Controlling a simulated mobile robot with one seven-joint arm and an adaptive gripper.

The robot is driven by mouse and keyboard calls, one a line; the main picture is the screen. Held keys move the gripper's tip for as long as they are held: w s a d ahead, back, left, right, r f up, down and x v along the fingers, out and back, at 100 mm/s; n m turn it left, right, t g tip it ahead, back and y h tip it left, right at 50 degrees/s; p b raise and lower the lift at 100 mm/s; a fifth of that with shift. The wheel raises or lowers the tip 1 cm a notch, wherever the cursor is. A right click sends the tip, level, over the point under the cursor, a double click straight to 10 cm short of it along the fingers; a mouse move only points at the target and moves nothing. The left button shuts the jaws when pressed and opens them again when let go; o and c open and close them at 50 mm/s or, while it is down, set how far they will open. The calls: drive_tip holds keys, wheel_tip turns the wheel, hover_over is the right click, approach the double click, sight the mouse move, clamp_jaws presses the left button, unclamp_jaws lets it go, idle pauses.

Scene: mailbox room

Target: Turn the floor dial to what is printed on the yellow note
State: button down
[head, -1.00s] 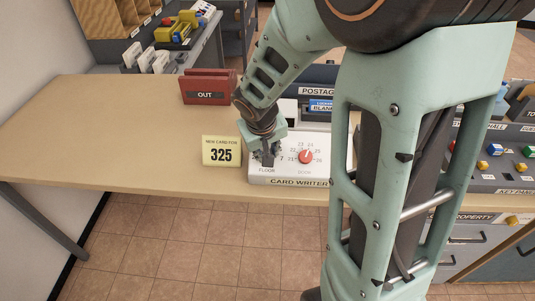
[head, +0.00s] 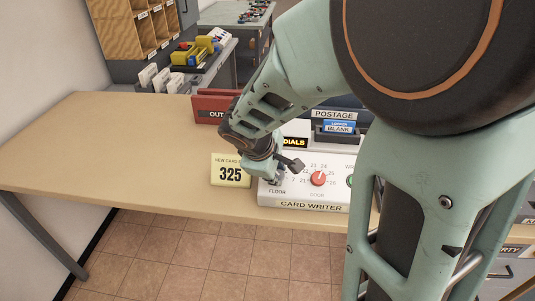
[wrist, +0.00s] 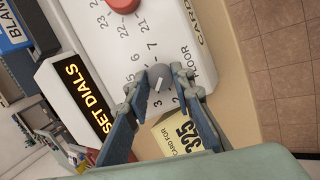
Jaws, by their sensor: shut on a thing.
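The yellow note (head: 230,172) stands on the desk left of the white card writer (head: 305,206) and reads 325. It shows partly in the wrist view (wrist: 178,136). The floor dial (wrist: 158,76) is a small grey knob with a white pointer mark, beside the word FLOOR. Numbers 2, 3, 6 and 7 show around it; which one the pointer meets I cannot tell. My gripper (wrist: 159,79) is shut on the floor dial, a finger on each side. In the head view my gripper (head: 284,172) hides most of the dial.
A red door dial (head: 318,178) sits right of the floor dial, close to my gripper. A display (wrist: 88,98) on the card writer reads SET DIALS. The desk's left side is clear.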

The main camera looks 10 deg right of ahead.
drive_tip(key=shift+n, duration=1.1)
drive_tip(key=shift+t, duration=0.3)
drive_tip(key=c, duration=1.7)
unclamp_jaws()
drive_tip(key=shift+o, duration=0.2)
